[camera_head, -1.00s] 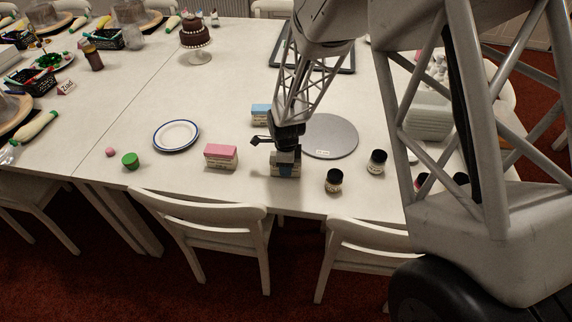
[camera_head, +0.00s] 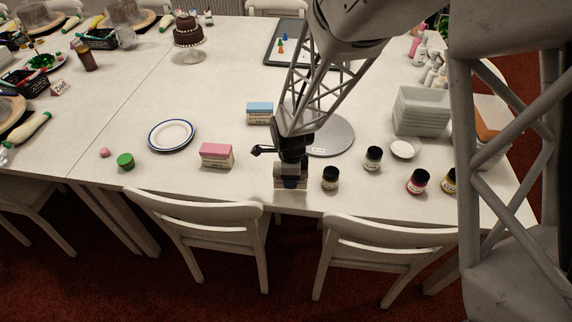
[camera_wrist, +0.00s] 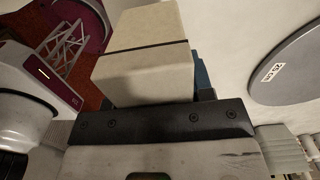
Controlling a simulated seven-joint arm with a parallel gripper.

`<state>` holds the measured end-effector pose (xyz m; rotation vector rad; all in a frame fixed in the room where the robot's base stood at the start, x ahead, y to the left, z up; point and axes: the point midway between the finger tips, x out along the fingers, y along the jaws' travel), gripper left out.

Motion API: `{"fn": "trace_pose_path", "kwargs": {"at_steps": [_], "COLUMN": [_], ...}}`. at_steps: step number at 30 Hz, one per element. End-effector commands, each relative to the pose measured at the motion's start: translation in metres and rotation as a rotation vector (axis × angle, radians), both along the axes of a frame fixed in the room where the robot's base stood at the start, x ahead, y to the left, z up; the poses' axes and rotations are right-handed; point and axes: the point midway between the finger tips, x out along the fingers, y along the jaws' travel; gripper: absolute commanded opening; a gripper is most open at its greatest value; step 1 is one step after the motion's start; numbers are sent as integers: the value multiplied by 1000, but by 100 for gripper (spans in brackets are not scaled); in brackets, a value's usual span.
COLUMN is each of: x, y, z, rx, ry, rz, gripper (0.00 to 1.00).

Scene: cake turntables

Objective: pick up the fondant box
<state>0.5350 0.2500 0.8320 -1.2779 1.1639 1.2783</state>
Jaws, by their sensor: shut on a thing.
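My gripper (camera_head: 291,180) points down near the front edge of the white table and is shut on a pale fondant box (camera_head: 279,181). The wrist view shows the cream box (camera_wrist: 145,55) with a thin dark line across it, just past the dark gripper mount. A blue finger part shows at its right side. The gripper hides part of the box in the head view, and I cannot tell whether its underside touches the table. Two similar boxes stand apart to the left: one with a pink top (camera_head: 216,155) and one with a blue top (camera_head: 260,113).
A grey turntable (camera_head: 330,136) lies behind my gripper. Dark-capped jars (camera_head: 330,178) stand close to its right. A blue-rimmed plate (camera_head: 171,135) and a green tub (camera_head: 125,160) lie left. White chairs (camera_head: 200,215) line the front edge.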

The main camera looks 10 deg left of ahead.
Motion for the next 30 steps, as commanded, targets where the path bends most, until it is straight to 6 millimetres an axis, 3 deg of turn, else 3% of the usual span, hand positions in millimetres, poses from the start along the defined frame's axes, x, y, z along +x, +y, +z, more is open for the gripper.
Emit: {"fn": "trace_pose_path", "kwargs": {"at_steps": [6,15,30], "x": [-30,-55,-60], "y": [-14,-26,-28], "z": [4,6,6], "rx": [1,0,0], "ry": [-2,-1,-1], "rz": [0,0,0], "gripper": [16,16,16]}}
